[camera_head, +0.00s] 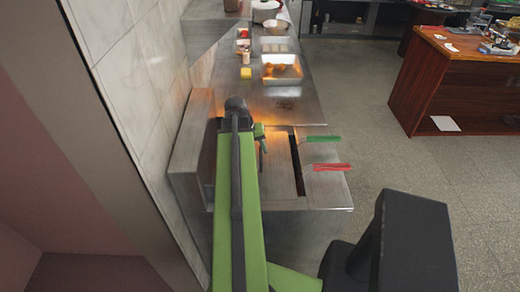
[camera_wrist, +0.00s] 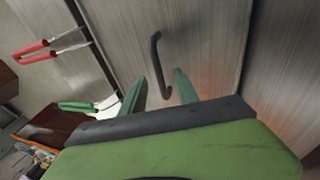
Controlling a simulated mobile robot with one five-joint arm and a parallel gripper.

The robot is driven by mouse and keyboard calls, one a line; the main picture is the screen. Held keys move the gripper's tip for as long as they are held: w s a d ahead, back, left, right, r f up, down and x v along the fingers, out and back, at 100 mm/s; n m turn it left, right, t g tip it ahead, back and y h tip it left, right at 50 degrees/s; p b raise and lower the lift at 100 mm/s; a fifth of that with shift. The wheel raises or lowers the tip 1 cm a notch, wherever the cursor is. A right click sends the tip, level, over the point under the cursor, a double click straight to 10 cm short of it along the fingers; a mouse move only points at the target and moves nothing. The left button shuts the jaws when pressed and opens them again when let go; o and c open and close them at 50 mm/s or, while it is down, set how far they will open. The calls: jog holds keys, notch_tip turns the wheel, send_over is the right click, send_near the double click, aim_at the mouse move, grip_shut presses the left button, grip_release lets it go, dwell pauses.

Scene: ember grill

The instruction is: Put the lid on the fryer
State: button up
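The fryer (camera_head: 325,187) is a steel unit at the near end of the counter, with a green basket handle (camera_head: 323,139) and a red basket handle (camera_head: 331,167) sticking out to the right. A flat steel panel, apparently the lid (camera_wrist: 205,40), has a black bar handle (camera_wrist: 156,55) and lies beside a dark slot. The red and green handles also show at left in the wrist view. My gripper (camera_wrist: 160,80) is open, with the handle's lower end between its two green fingers. I cannot tell whether they touch it. In the head view, my arm hides part of the panel.
A marble-tiled wall (camera_head: 140,70) runs close along the left, with a steel upright (camera_head: 190,150) beside the fryer. A tray of food (camera_head: 282,70) and a yellow block (camera_head: 246,73) lie farther along the counter. Open floor (camera_head: 360,110) lies right, before a wooden counter (camera_head: 455,90).

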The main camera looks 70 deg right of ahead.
jog(key=p+v, duration=1.1)
jog(key=v, duration=0.2)
jog(key=shift+r, duration=0.3)
jog(key=shift+f, duration=0.1)
